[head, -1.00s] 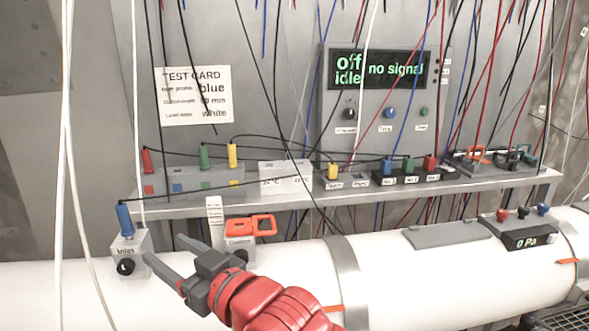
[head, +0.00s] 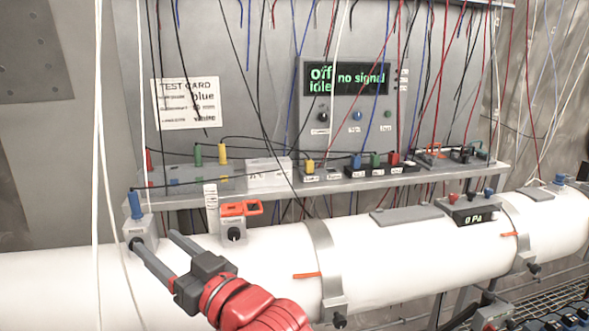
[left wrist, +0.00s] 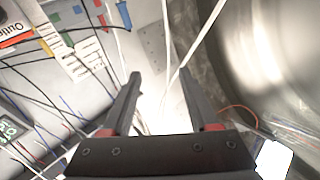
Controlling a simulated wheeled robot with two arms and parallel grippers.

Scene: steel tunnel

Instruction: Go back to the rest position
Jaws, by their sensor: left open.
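My left gripper (head: 154,238) comes in from the lower middle of the head view, red arm behind it. Its two grey fingers are apart and hold nothing. The fingertips are in front of the white pipe (head: 380,262), close to the grey inlet block (head: 143,231) with the blue plug (head: 135,204) on top. Whether they touch the block cannot be told. In the left wrist view the open fingers (left wrist: 162,98) show nothing between them but a bright, washed-out surface and thin cables. My right gripper is not in view.
A shelf (head: 350,184) with coloured plugs and a grey panel (head: 352,100) reading "off idle, no signal" stand behind the pipe. A valve block with an orange handle (head: 240,208) stands right of the gripper. White cables (head: 97,150) hang at the left.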

